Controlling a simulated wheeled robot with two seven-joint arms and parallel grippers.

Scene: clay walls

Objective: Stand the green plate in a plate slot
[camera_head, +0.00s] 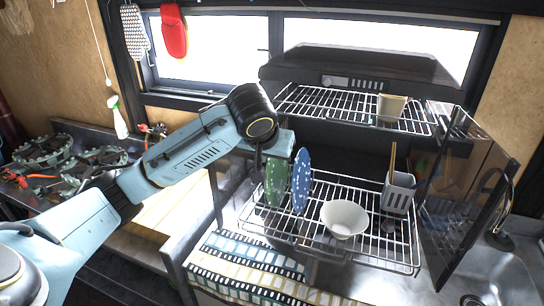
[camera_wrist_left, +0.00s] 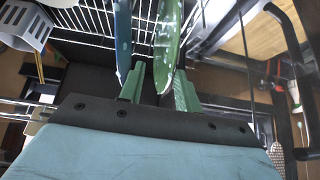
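The green plate (camera_head: 275,185) stands on edge in the wire dish rack (camera_head: 345,185), just left of the blue spotted plate (camera_head: 301,180). My left gripper (camera_head: 273,152) is at its top edge, pointing down. In the left wrist view, the green plate (camera_wrist_left: 168,40) comes down between my two fingers (camera_wrist_left: 160,88). The fingers are apart, with a gap between the plate and the left-hand finger. The blue plate (camera_wrist_left: 122,40) is outside the fingers, close to the left-hand one. The plate's foot among the wires is hard to make out. My right gripper is not in view.
A white bowl (camera_head: 344,219) and a grey utensil holder (camera_head: 398,193) stand in the rack to the right. A cup (camera_head: 391,107) is on the upper shelf. A dark glass panel (camera_head: 468,200) closes the right side. A patterned cloth (camera_head: 245,268) lies in front.

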